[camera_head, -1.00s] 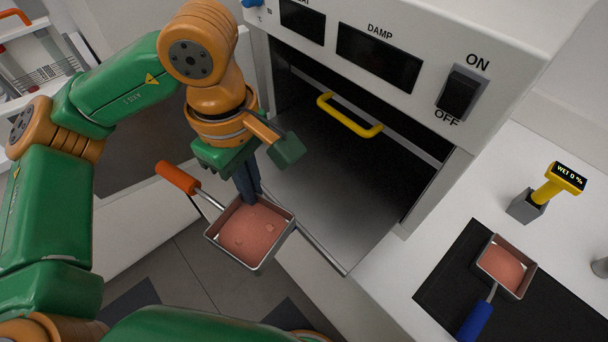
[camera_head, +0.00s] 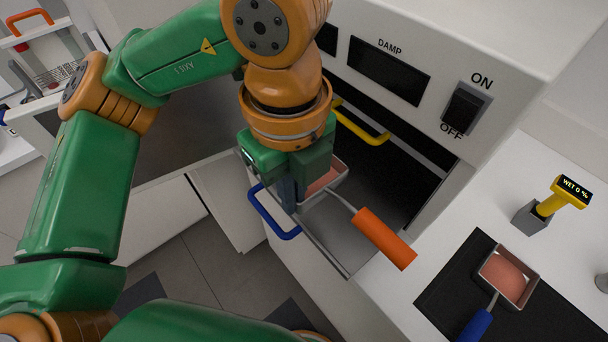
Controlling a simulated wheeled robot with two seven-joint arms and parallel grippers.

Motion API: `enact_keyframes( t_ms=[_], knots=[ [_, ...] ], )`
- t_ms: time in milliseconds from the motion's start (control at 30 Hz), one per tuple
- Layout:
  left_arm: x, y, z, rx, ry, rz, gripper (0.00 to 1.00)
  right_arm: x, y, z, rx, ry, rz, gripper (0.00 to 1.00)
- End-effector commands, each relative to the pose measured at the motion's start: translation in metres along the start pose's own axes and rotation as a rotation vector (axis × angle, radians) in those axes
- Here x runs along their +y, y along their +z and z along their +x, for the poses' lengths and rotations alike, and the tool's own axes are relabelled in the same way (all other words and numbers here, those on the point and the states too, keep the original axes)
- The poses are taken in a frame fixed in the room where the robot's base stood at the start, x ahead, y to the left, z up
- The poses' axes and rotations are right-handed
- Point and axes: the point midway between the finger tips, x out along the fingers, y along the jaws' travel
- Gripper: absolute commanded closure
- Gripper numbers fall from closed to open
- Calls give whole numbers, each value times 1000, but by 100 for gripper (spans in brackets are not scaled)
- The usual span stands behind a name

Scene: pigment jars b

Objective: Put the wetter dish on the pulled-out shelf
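The orange-handled dish (camera_head: 324,181) holds pink pigment and is over the pulled-out grey shelf (camera_head: 337,236). Its orange handle (camera_head: 384,238) points to the lower right. My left gripper (camera_head: 289,196) has its dark fingers at the dish's left wall and appears shut on it; gripper and wrist hide part of the dish. I cannot tell whether the dish touches the shelf. A second dish (camera_head: 507,275), with pink pigment and a blue handle (camera_head: 475,325), lies on the black mat (camera_head: 460,270) at the right. My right gripper is not in view.
A blue pull handle (camera_head: 270,213) is at the shelf's front. A yellow handle (camera_head: 362,127) is inside the oven, under the DAMP panel (camera_head: 390,77) and ON/OFF switch (camera_head: 465,108). A yellow meter (camera_head: 566,193) reading "WET 0 %" stands in a grey holder (camera_head: 532,218).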

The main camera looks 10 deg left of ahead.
Motion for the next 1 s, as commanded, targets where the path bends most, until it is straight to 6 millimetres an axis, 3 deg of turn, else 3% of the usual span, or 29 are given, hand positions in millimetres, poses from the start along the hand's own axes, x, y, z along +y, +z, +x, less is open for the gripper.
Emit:
enact_keyframes(
  t_ms=[33, 200, 300, 400, 567, 700, 1000],
  knots=[
    [-6, 12, 0, 6, 7, -10, 100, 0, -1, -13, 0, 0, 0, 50],
    [-33, 62, 26, 7, 10, -9, 100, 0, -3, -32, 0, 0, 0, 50],
    [-44, 81, 56, 7, 11, -5, 100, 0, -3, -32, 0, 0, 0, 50],
    [-52, 95, 73, 2, 8, -3, 100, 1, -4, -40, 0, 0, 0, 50],
    [-59, 108, 94, 0, 7, -1, 100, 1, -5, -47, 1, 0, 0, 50],
    [-59, 107, 119, 0, 4, 2, 100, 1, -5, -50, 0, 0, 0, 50],
    [-60, 107, 124, -1, 0, 2, 100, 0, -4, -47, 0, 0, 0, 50]
  ],
)
